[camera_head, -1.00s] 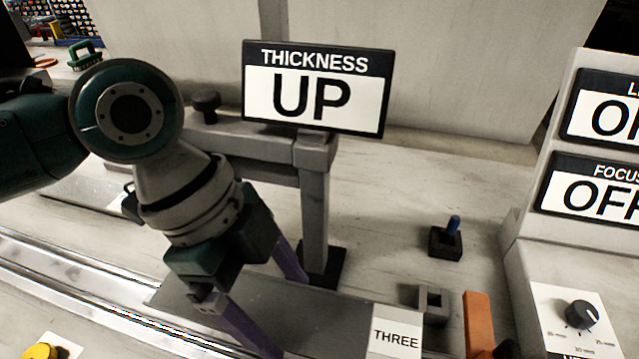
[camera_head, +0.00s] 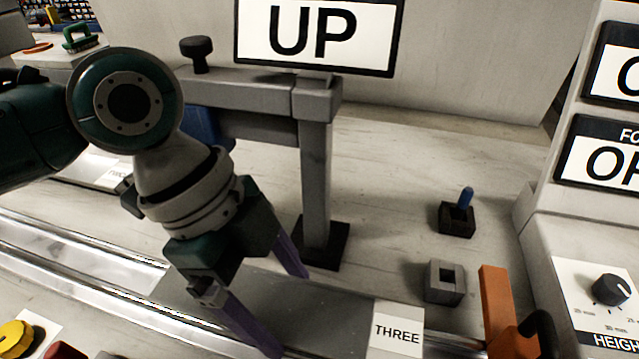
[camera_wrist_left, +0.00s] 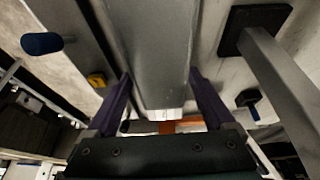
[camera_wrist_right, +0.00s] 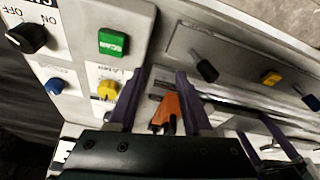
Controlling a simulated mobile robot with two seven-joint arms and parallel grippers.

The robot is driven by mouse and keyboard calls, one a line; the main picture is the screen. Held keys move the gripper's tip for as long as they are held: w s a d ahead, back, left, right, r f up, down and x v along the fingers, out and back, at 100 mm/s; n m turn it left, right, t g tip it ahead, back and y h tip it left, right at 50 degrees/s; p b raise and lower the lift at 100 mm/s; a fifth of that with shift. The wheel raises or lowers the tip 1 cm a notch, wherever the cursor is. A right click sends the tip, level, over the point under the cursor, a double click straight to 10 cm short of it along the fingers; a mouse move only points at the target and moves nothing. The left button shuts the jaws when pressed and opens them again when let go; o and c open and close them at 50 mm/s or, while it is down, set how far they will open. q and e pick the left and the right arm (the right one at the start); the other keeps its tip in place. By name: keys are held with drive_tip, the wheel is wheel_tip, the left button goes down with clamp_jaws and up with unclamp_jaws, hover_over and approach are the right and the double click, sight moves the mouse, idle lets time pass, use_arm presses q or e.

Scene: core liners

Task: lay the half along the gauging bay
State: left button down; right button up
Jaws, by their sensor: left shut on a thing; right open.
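The half (camera_head: 315,305) is a long grey piece with a white THREE label at its right end. My left gripper (camera_head: 270,300) has its purple fingers on either side of it, shut on it. In the left wrist view the half (camera_wrist_left: 150,50) runs between the fingers. It lies in front of the post of the thickness gantry (camera_head: 316,190); whether it touches the surface below is hidden. I cannot clearly make out the gauging bay. My right gripper (camera_wrist_right: 165,105) is open and empty in its wrist view, above a panel of knobs and buttons.
Bright metal rails (camera_head: 60,250) run along the front left. An orange upright block (camera_head: 496,310) and a small grey socket block (camera_head: 444,282) stand near the label end. A blue-tipped switch (camera_head: 464,200) is behind. A control console (camera_head: 570,260) bounds the right.

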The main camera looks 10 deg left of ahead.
sight(280, 308)
use_arm(q)
drive_tip(key=shift+f+b, duration=0.3)
drive_tip(key=shift+f, duration=0.1)
drive_tip(key=shift+c, duration=0.3)
unclamp_jaws()
drive_tip(key=shift+o, duration=0.3)
drive_tip(key=shift+r, duration=0.1)
wheel_tip(280, 308, up, 9)
drive_tip(key=p, duration=0.9)
